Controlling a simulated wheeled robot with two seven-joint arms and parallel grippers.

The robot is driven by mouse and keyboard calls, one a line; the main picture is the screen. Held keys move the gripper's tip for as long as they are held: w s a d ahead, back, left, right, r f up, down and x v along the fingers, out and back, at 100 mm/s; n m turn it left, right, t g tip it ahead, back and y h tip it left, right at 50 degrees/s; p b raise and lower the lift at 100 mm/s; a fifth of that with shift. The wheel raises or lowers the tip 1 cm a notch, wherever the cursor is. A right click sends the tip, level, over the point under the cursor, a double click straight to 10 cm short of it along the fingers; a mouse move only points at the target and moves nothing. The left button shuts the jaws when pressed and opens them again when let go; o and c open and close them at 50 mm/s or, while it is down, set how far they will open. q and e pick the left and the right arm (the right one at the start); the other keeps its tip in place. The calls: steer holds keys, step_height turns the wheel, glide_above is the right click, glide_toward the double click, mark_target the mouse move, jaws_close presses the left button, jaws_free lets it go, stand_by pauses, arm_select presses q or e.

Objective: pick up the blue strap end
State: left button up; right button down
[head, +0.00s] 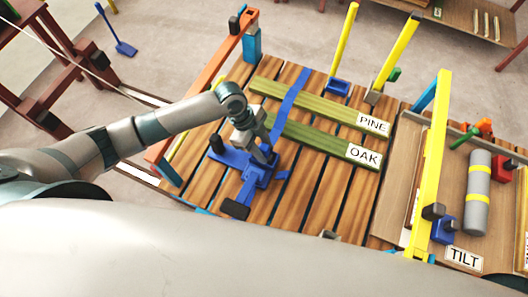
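A blue strap (293,88) lies across two green planks marked PINE (318,107) and OAK (318,140) on a slatted wooden deck. Its near part runs down toward my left gripper (264,154), which partly hides it. My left gripper points down at the blue hardware (256,174) on the near side of the OAK plank. Its fingers overlap the blue parts, so I cannot tell whether they are open, shut or touching the strap end. My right gripper does not show.
An orange rail (205,83) edges the deck at left. Yellow posts (395,50) stand at the back. At right, a tray holds a grey cylinder (478,205) with yellow bands, beside a yellow bar (432,165) and a TILT sign (464,258). The deck's front right is mostly clear.

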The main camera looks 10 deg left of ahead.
mark_target(265, 147)
arm_select(q)
steer(key=c, duration=0.5)
jaws_close()
steer(key=shift+r, duration=0.1)
steer(key=shift+r+b, duration=0.35)
steer(key=shift+r, duration=0.2)
step_height(265, 147, up, 2)
steer(key=shift+w+r+b, duration=0.1)
steer(key=shift+r+b, duration=0.05)
steer(key=shift+b, duration=0.4)
steer(key=s+d+r+b, duration=0.2)
steer(key=s+d+r, duration=0.5)
steer(key=s+d, duration=0.1)
steer(key=shift+s+d+r+b, duration=0.15)
steer(key=shift+d+r+b, duration=0.05)
steer(key=shift+b, duration=0.1)
